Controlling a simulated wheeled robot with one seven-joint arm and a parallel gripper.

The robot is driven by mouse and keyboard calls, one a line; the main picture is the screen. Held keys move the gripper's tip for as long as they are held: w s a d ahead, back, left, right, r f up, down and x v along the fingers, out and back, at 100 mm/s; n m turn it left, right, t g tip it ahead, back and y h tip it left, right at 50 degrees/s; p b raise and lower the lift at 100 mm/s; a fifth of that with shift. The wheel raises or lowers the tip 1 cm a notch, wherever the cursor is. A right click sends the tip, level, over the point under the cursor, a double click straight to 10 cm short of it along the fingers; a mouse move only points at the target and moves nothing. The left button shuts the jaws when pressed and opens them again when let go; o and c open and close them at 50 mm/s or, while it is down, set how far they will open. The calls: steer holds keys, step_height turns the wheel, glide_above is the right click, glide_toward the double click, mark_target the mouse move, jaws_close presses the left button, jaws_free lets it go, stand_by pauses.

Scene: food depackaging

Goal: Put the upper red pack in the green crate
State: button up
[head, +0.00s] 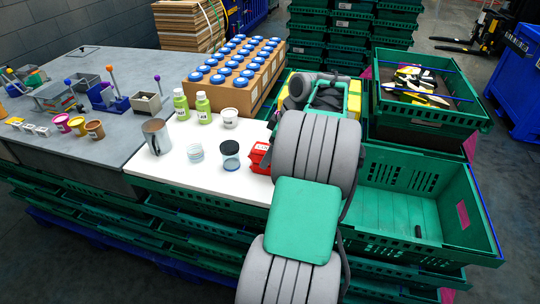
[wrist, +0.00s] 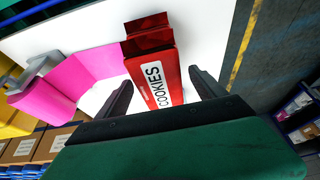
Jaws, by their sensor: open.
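A red pack (wrist: 155,75) with a white COOKIES label lies in the wrist view on a white surface. Its darker red end (wrist: 148,32) shows at the top; I cannot tell whether that is a second pack. My gripper (wrist: 160,79) is open, with one finger on each side of the red pack. I cannot tell whether the fingers touch it. In the head view the red pack (head: 259,157) shows at the right edge of the white table area, partly hidden by my arm. The green crate (head: 398,178) at the right is open and holds only a small dark object.
Another green crate (head: 428,114) behind holds several black and yellow packs. The white tabletop (head: 180,174) bears a metal cup (head: 156,137), green bottles (head: 203,108) and jars. A cardboard box (head: 262,70) of blue-capped bottles stands behind. In the wrist view, a pink object (wrist: 50,100) lies left.

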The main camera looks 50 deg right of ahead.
steer(key=shift+f, duration=0.25)
steer(key=shift+c, duration=0.4)
jaws_close()
stand_by(0.7)
